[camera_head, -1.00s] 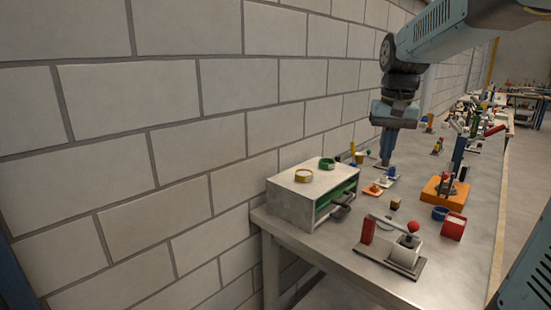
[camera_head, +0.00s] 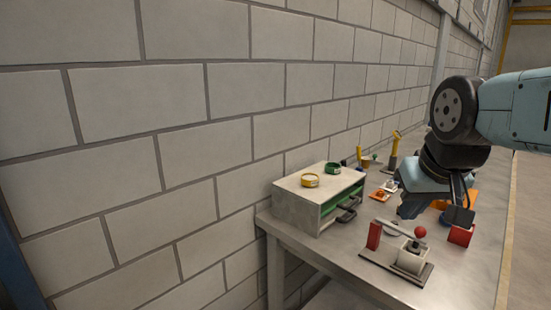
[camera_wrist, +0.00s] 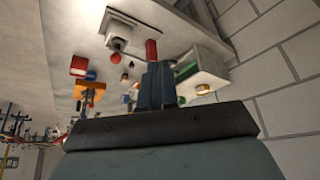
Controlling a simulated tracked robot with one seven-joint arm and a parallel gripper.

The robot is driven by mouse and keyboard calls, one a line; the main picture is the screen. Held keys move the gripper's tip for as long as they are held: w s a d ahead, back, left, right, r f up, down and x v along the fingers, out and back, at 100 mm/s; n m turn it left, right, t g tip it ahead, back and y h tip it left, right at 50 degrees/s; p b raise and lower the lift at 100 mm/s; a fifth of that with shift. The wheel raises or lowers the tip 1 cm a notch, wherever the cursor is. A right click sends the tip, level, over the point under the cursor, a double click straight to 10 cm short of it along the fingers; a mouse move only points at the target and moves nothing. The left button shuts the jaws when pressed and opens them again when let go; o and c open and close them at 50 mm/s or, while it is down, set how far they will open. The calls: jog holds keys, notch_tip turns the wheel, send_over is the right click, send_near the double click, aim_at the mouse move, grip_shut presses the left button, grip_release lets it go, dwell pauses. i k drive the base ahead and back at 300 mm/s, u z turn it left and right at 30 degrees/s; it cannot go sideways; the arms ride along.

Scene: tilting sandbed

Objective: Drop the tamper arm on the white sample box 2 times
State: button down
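The white sample box (camera_head: 411,262) stands on a dark base plate (camera_head: 376,262) near the front of the bench. A red post (camera_head: 374,235) rises at the plate's left end. The grey tamper arm (camera_head: 398,228) runs from it across to a red ball knob (camera_head: 420,232) above the box. A dark tamper head hangs at the box top; I cannot tell whether it touches. My gripper (camera_head: 410,208) is above and behind the knob, apart from it, empty. In the wrist view its fingers (camera_wrist: 157,70) look together, with the red post (camera_wrist: 151,50) beyond the tips.
A grey drawer cabinet (camera_head: 300,203) with a yellow ring (camera_head: 310,180) and a green ring (camera_head: 333,168) on top stands left of the tamper. A red box (camera_head: 460,235) is to its right. Small items lie behind. The brick wall borders the bench's left side.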

aim_at(420, 232)
jog(key=k, duration=1.05)
jog(key=z, duration=0.15)
jog(key=i, duration=0.65)
jog(key=z, duration=0.15)
